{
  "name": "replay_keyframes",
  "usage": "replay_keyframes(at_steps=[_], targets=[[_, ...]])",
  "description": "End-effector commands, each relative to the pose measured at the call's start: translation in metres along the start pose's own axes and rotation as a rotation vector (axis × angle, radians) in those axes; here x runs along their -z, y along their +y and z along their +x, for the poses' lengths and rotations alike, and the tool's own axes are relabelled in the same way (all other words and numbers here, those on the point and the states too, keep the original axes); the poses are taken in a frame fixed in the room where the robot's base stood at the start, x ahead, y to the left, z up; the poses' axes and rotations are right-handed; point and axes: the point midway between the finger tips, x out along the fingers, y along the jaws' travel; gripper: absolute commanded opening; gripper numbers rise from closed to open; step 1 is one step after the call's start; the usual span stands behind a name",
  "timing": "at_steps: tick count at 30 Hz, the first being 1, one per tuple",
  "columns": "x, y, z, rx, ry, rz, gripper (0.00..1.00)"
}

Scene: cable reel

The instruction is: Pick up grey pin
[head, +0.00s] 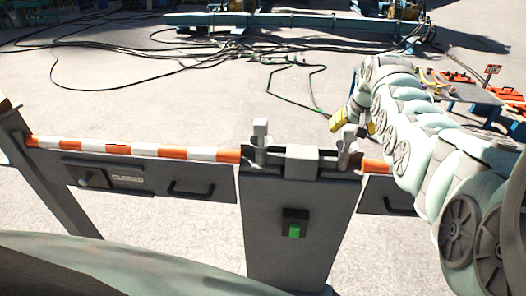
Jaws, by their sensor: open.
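A light grey pin (347,147) stands upright at the right end of the grey post's top. A second, similar grey upright piece (260,139) stands at the left end. My gripper (353,124) reaches in from the right and is open, with yellow fingertips. It is at the top of the right pin, with the fingertips to either side of it in the picture. I cannot tell whether they touch the pin or how deep it sits between them.
The grey post (265,200) carries a green button (294,231). An orange-and-white barrier (150,150) with a CLOSED plate (128,178) runs left. Black cables (130,85) lie on the floor behind. A blue table (470,92) stands back right. Open floor lies beyond the barrier.

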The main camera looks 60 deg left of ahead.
Motion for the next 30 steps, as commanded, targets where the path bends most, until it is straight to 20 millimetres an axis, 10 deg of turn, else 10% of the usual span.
replay_keyframes(at_steps=[30], targets=[[0.0, -0.003, 0.023, 0.002, -0.001, -0.004, 0.72]])
